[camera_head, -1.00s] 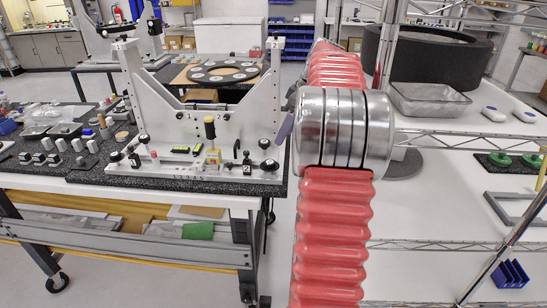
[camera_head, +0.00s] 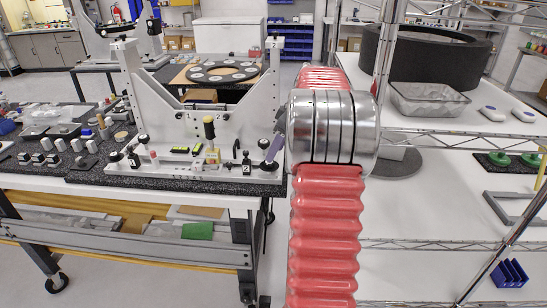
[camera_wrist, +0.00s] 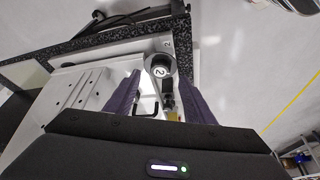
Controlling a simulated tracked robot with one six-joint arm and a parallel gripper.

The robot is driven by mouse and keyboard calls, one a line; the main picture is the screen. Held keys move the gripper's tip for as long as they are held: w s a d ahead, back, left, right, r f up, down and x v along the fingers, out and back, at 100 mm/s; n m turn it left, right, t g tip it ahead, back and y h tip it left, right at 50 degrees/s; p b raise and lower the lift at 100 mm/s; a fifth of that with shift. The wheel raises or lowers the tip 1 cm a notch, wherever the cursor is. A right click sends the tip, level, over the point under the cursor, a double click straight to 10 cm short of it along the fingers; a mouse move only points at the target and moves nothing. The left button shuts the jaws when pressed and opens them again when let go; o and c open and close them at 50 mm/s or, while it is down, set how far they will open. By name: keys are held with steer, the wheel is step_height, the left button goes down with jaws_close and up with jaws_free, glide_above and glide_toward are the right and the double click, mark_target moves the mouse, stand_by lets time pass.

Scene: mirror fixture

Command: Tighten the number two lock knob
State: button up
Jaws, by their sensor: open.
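Loose blocks (camera_head: 55,152) lie on the dark bench top to the left. A wire shelf (camera_head: 440,135) with a clear tray (camera_head: 428,98) stands close to the right of my arm.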

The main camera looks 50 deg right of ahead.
mark_target(269, 168)
steer(key=shift+x, duration=2.25)
steer(key=shift+c, duration=0.7)
steer(key=c, duration=0.9)
steer(key=shift+d, duration=0.15)
